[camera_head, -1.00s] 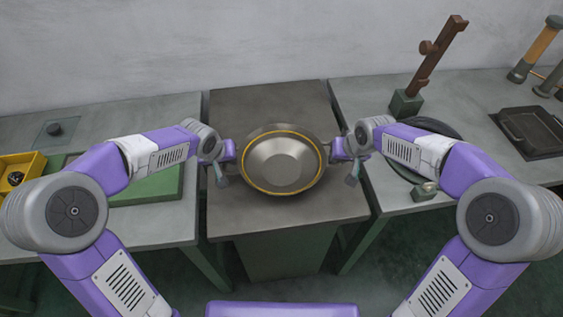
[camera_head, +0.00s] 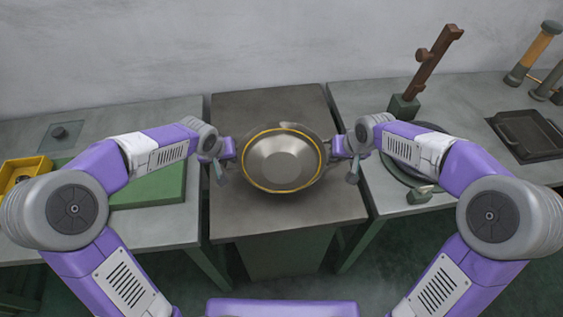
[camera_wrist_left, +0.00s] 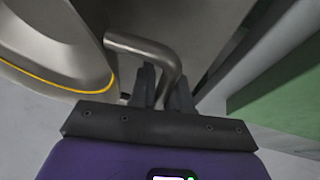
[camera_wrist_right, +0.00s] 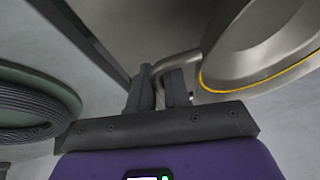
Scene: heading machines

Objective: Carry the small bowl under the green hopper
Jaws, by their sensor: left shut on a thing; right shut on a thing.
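A round metal bowl (camera_head: 282,160) with a yellow ring near its rim is level between my two arms, over the middle counter. I cannot tell how far it is above the counter. My left gripper (camera_head: 229,150) is shut on the bowl's left handle, a bent metal bar (camera_wrist_left: 140,45) between the fingers in the left wrist view. My right gripper (camera_head: 343,148) is shut on the opposite handle, seen in the right wrist view (camera_wrist_right: 178,64). The bowl looks empty. No green hopper is in view.
The middle counter (camera_head: 240,215) stands between a left table (camera_head: 165,222) with a green board (camera_head: 160,190) and yellow bin (camera_head: 28,165), and a right table (camera_head: 460,105) with a brown post (camera_head: 435,65), black tray (camera_head: 530,135) and dark coil. Narrow gaps separate them.

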